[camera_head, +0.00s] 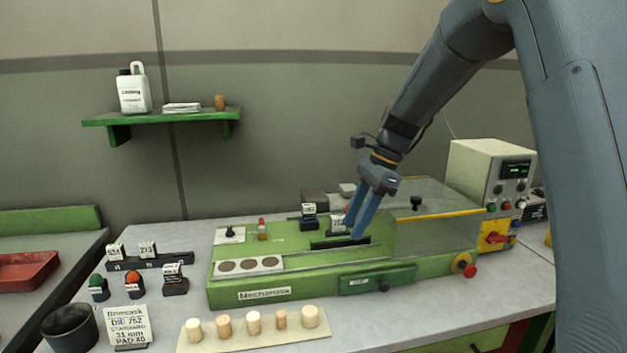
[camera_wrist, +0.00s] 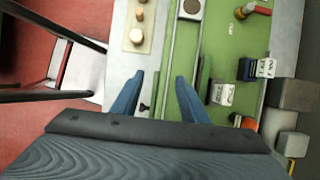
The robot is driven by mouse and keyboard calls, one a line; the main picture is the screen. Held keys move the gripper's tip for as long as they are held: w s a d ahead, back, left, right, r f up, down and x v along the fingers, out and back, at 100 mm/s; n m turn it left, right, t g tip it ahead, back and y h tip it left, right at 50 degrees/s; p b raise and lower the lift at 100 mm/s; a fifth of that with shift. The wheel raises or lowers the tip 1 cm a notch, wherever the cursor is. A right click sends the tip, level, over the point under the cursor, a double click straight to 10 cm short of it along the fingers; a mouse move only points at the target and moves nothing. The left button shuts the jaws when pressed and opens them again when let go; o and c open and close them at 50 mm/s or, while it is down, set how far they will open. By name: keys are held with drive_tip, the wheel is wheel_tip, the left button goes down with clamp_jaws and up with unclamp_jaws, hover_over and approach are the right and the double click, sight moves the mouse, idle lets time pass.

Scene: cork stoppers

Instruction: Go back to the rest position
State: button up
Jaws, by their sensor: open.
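My gripper (camera_head: 354,230) hangs with its blue fingers pointing down over the green machine (camera_head: 225,292), just above or at a dark slot (camera_head: 340,243) in its top; I cannot tell if the tips touch. The fingers are apart with nothing between them, as the wrist view also shows (camera_wrist: 159,78). Several cork stoppers (camera_head: 254,322) stand on a pale strip (camera_head: 318,334) in front of the machine. Some corks (camera_wrist: 137,36) also show at the top of the wrist view.
A clear cover (camera_head: 435,215) lies right of my gripper. A control box (camera_head: 475,172) stands behind it at right. Small labelled blocks (camera_head: 309,210) stand behind the slot. A dark cup (camera_head: 70,327) and a sign (camera_head: 127,325) stand at left. A green shelf (camera_head: 160,117) is on the wall.

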drive_tip(key=s+d+f+n+h, duration=0.1)
drive_tip(key=s+d+f+n, duration=0.2)
drive_tip(key=s+n, duration=0.2)
drive_tip(key=s+d+f+n+t+h, duration=0.1)
drive_tip(key=s+d+f+n+h, duration=0.1)
drive_tip(key=s, duration=0.9)
drive_tip(key=s+d+f+n+t+h, duration=0.1)
drive_tip(key=s+d+f+n, duration=0.3)
drive_tip(key=s+f+n, duration=0.2)
drive_tip(key=s+n, duration=0.2)
drive_tip(key=shift+s+d+f+n, duration=0.2)
drive_tip(key=shift+d+f+n, duration=0.1)
drive_tip(key=shift+n, duration=0.1)
drive_tip(key=shift+r, duration=0.1)
drive_tip(key=shift+c, duration=1.1)
